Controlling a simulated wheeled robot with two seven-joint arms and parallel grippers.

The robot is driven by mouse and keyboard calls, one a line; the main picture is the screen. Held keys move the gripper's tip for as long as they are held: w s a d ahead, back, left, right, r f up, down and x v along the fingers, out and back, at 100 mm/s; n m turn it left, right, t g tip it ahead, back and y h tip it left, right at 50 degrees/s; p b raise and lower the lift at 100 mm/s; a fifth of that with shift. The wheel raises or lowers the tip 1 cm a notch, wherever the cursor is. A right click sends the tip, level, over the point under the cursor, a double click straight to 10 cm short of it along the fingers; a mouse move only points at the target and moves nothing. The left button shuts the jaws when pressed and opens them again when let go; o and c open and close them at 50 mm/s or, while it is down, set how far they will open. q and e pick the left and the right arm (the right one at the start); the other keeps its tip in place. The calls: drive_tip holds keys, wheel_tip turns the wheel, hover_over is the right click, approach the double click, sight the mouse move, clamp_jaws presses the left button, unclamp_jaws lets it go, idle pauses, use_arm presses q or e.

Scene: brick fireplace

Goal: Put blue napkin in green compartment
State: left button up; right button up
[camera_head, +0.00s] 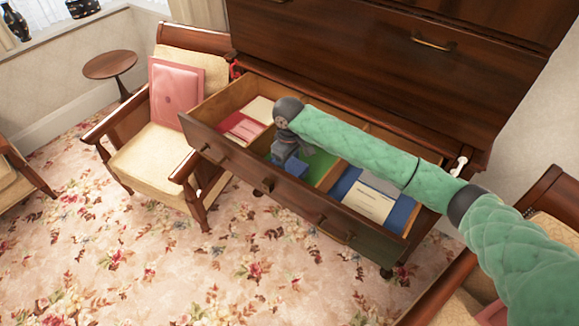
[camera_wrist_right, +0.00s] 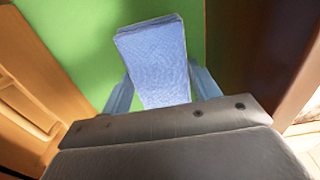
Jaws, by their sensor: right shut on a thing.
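The blue napkin (camera_wrist_right: 156,60) is a small folded block between the fingers of my right gripper (camera_wrist_right: 160,95) in the right wrist view. In the head view the right gripper (camera_head: 288,160) reaches down into the open drawer, shut on the blue napkin (camera_head: 295,167). The green compartment (camera_head: 316,169) is the middle section of the drawer, and its green floor (camera_wrist_right: 85,40) lies behind the napkin in the wrist view. I cannot tell whether the napkin touches that floor. My left gripper is not in view.
The open drawer (camera_head: 228,154) has wooden dividers. Its left compartment holds red and cream items (camera_head: 245,125); its right one has a blue floor (camera_head: 399,215) and a cream item (camera_head: 368,202). A chair (camera_head: 148,163) with a pink cushion (camera_head: 176,91) stands left.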

sight(289, 164)
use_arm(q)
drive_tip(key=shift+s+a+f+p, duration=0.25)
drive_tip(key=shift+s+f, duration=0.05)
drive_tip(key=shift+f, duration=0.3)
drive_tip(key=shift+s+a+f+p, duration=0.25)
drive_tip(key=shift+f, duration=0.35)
use_arm(e)
drive_tip(key=shift+f, duration=1.8)
drive_tip(key=shift+f, duration=0.1)
drive_tip(key=o, duration=1)
drive_tip(key=shift+c, duration=0.2)
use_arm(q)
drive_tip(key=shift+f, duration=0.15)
use_arm(e)
drive_tip(key=shift+r, duration=0.4)
wheel_tip(289, 164, up, 10)
drive_tip(key=b, duration=0.4)
drive_tip(key=shift+r, duration=0.15)
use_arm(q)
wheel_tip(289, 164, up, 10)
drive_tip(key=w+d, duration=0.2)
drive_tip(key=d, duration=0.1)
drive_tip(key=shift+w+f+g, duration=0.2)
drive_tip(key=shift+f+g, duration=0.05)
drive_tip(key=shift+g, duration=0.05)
use_arm(e)
drive_tip(key=shift+r, duration=0.55)
